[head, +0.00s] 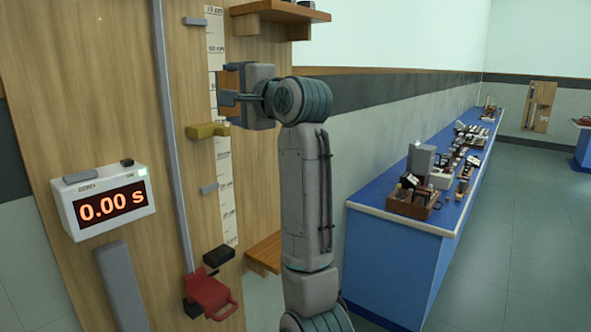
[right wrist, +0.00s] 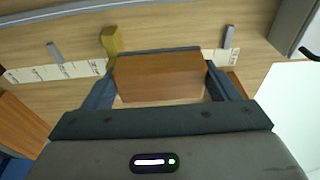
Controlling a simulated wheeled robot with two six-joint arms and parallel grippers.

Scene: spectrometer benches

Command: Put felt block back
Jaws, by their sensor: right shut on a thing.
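My right gripper (head: 232,95) is raised in front of the tall wooden board, beside the scale strip. It is shut on a brown block (right wrist: 158,78) with a wood-like face, held between the two fingers in the right wrist view. Part of this block (head: 233,76) also shows between the fingers in the head view. I cannot tell whether its material is felt. A small black block (head: 219,255) is low on the board, just above a red clamp-like part (head: 210,295). My left gripper is not in view.
The board (head: 110,120) carries a metal rail (head: 172,130), a yellow-brown peg (head: 207,131) and a timer (head: 105,203) reading 0.00 s. A wooden shelf (head: 268,12) is above the gripper, another ledge (head: 265,252) below. A blue bench (head: 395,260) with instruments stands right.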

